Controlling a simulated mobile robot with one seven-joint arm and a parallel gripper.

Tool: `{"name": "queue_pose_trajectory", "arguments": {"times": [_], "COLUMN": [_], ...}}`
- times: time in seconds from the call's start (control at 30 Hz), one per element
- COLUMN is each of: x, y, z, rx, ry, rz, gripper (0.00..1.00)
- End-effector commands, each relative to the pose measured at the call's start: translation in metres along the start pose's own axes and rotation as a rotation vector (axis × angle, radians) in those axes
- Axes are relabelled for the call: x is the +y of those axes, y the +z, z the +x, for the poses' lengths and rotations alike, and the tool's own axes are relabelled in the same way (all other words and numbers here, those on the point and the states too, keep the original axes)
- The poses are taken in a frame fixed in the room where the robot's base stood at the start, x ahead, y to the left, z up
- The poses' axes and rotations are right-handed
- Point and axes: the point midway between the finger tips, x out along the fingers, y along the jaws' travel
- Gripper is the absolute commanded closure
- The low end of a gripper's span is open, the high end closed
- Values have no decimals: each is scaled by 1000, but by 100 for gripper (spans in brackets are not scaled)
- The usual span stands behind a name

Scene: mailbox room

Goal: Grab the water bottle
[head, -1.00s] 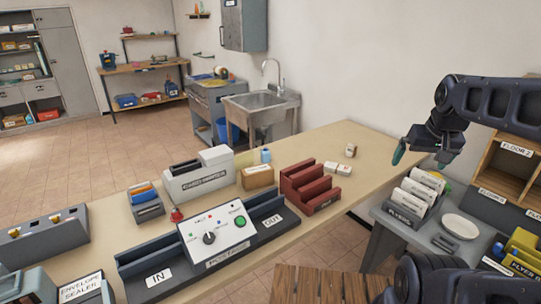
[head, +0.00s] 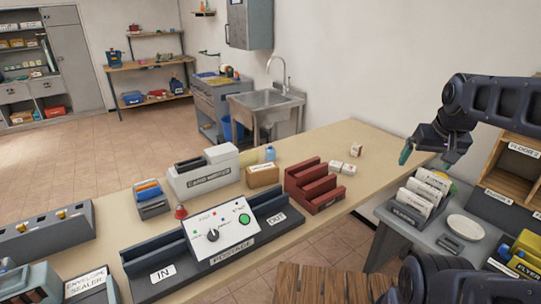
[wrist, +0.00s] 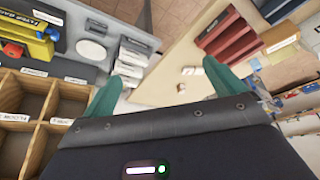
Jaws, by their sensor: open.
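A small blue bottle (head: 270,154), likely the water bottle, stands upright on the long wooden counter (head: 345,140) in the head view, just behind a small brown box (head: 262,174). I cannot pick the bottle out clearly in the wrist view. My gripper (head: 407,152) hangs to the right of the bottle, near the counter's right end, well apart from it. In the wrist view my gripper (wrist: 161,76) shows two teal fingers spread wide with nothing between them.
A red stepped holder (head: 315,184) and small white boxes (head: 342,168) stand between the bottle and my gripper. A white card machine (head: 203,172) is left of the bottle, the postage machine (head: 219,229) in front. A grey table with envelopes (head: 423,194) is at right.

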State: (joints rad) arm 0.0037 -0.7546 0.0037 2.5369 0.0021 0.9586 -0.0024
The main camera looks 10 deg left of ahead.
Motion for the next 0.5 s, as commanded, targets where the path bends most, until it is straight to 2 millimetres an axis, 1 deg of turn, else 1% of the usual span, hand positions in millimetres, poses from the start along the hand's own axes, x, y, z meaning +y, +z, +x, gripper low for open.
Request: {"name": "queue_pose_trajectory", "arguments": {"times": [0.03,0.1,0.37,0.47,0.5], "x": [0,0,0,-1,-2], "y": [0,0,0,-6,-11], "z": [0,0,0,-1,-2], "rx": [0,0,0,-3,-5], "ry": [0,0,0,-2,-3], "rz": [0,0,0,-4,-8], "gripper": [16,29,29,29,29]}}
